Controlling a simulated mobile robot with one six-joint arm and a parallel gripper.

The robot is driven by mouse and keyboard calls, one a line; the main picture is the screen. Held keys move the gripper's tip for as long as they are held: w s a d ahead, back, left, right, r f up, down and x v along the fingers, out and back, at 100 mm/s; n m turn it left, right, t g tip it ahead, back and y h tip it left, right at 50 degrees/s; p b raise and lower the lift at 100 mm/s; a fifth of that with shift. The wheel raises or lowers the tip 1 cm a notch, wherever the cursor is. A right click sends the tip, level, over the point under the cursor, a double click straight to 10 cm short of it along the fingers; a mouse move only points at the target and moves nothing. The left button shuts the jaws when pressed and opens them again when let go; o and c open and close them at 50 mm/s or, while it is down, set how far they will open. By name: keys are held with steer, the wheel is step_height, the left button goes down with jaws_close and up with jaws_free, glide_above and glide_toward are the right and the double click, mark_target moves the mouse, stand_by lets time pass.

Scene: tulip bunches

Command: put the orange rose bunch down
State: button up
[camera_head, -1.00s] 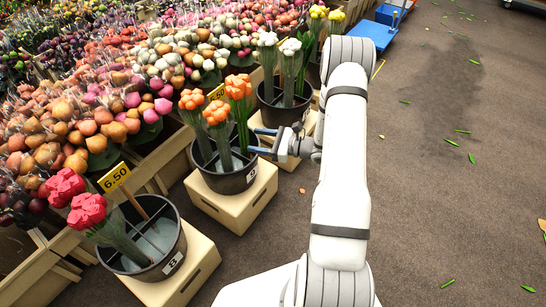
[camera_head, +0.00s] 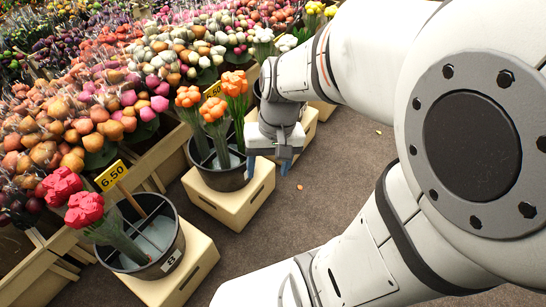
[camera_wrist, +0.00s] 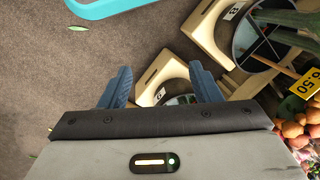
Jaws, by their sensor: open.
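Several orange rose bunches (camera_head: 215,108) stand in a dark bucket (camera_head: 222,178) with dividers, on a cream block, in the head view. My gripper (camera_head: 267,172) is just right of that bucket, pointing down, apart from the bunches. In the wrist view its two blue fingers (camera_wrist: 161,88) are spread wide with nothing held between them. Between the fingertips the wrist view shows a cream block (camera_wrist: 160,68) and part of a bucket. No orange rose flowers show in the wrist view.
A bucket with red bunches (camera_head: 152,240) stands nearer, beside a yellow 6.50 sign (camera_head: 111,175). Crowded flower displays (camera_head: 100,90) fill the left. White bunches (camera_head: 263,42) stand behind my arm. Bare floor (camera_head: 330,195) lies right of the cream blocks.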

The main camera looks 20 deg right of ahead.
steer(key=shift+s+d+r+n+t+h, duration=0.25)
steer(key=shift+s+r+n+t+h, duration=0.05)
steer(key=shift+r+n+t+h, duration=0.2)
steer(key=shift+s+d+r+n+t+h, duration=0.2)
steer(key=shift+s+r+n+t+h, duration=0.1)
steer(key=shift+r+n+t+h, duration=0.15)
step_height(320, 180, up, 33)
steer(key=t+p, duration=0.1)
steer(key=p, duration=2.8)
steer(key=shift+d+f+p, duration=0.15)
steer(key=shift+d+p, duration=0.05)
steer(key=shift+p, duration=0.15)
